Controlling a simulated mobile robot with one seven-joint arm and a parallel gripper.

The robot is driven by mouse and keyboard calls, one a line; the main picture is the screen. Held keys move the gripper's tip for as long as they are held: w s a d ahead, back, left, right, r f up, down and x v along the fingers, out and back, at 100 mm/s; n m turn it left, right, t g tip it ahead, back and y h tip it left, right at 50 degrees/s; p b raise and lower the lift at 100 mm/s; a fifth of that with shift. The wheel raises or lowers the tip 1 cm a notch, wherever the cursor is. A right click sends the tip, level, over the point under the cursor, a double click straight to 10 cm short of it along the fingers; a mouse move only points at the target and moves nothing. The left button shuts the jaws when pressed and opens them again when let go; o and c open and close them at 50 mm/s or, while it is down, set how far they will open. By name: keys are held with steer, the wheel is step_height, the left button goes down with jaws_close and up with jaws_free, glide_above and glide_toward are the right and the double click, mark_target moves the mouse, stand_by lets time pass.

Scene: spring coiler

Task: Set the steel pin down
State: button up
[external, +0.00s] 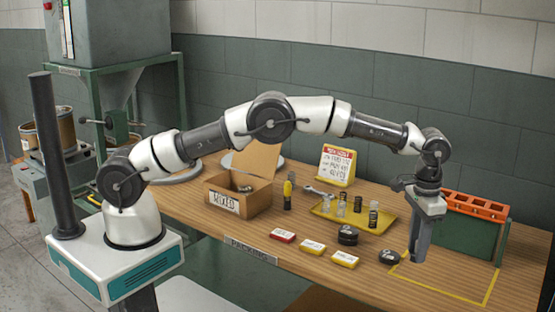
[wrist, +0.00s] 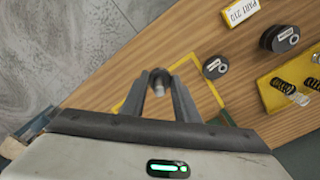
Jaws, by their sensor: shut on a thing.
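My gripper (external: 417,255) points straight down at the right end of the wooden table, inside a yellow taped outline (external: 440,290). Its fingertips are close to the tabletop; whether what they hold touches the wood cannot be told. In the wrist view my gripper (wrist: 160,84) is shut on a small steel pin (wrist: 159,90), which shows as a short pale grey piece between the fingers. A dark round shape sits just beyond it. The fingers hide most of the pin, and it cannot be made out in the external view.
A black round tape-like roll (external: 389,257) lies just left of the outline, with a larger one (external: 348,236) behind. A yellow tray (external: 375,222) holds springs. A green stand with an orange rack (external: 474,206) stands behind my gripper. The outline's right part is clear.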

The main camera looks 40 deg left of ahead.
mark_target(410, 287)
step_height(410, 287, down, 9)
steer(key=shift+r, duration=0.2)
steer(key=shift+f, duration=0.1)
steer(key=shift+f, duration=0.15)
steer(key=o, duration=1.1)
steer(key=shift+o, duration=0.2)
step_height(410, 287, up, 12)
steer(key=shift+w+r, duration=0.1)
steer(key=shift+r, duration=0.15)
